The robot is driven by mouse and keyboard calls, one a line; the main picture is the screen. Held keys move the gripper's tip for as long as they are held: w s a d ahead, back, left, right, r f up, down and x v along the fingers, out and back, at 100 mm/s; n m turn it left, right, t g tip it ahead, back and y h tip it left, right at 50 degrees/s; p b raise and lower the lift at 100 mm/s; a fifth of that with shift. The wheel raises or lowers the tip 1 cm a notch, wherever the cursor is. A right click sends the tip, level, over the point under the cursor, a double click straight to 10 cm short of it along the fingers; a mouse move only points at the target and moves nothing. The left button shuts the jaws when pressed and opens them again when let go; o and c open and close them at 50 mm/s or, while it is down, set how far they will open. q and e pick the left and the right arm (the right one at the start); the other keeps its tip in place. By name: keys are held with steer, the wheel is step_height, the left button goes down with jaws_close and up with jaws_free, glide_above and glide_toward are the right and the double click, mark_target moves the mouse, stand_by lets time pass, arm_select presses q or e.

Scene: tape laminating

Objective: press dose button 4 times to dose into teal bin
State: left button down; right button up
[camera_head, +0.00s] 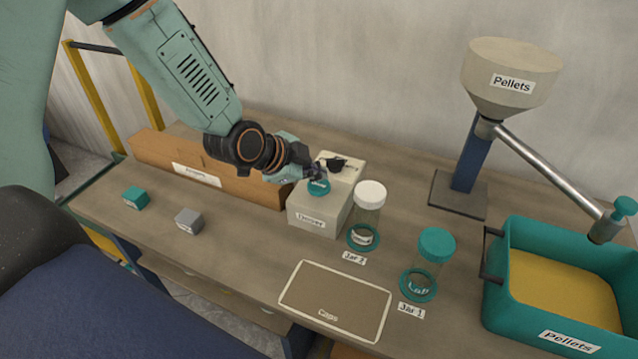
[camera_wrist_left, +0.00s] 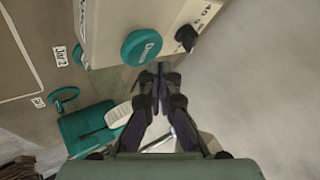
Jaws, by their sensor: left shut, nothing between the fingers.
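The teal round dose button (camera_head: 318,187) sits on the top of a pale grey box (camera_head: 318,218), left of centre on the bench. In the left wrist view the button (camera_wrist_left: 141,48) shows large on the box. My left gripper (camera_head: 318,172) is at the box top, just behind the button; the left wrist view shows its dark fingers (camera_wrist_left: 157,72) together and empty beside the button. Whether they touch it cannot be told. The teal bin (camera_head: 568,338), labelled Pellets, stands at the right with a yellowish fill. My right gripper is not in view.
A pellet hopper (camera_head: 510,75) on a blue post feeds a sloping tube ending in a spout (camera_head: 607,228) over the bin. A white-capped jar (camera_head: 367,210) and a teal-capped jar (camera_head: 430,255) stand right of the box. A Caps mat (camera_head: 335,302) lies bare in front.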

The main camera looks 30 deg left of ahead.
mark_target(316, 186)
arm_select(q)
steer(key=shift+f, duration=0.2)
steer(key=shift+f, duration=0.25)
steer(key=shift+f+b, duration=0.35)
steer(key=shift+f, duration=0.2)
stand_by(0.8)
steer(key=shift+r+p, duration=1)
steer(key=shift+p, duration=0.1)
step_height(316, 186, up, 5)
steer(key=p, duration=0.5)
stand_by(0.4)
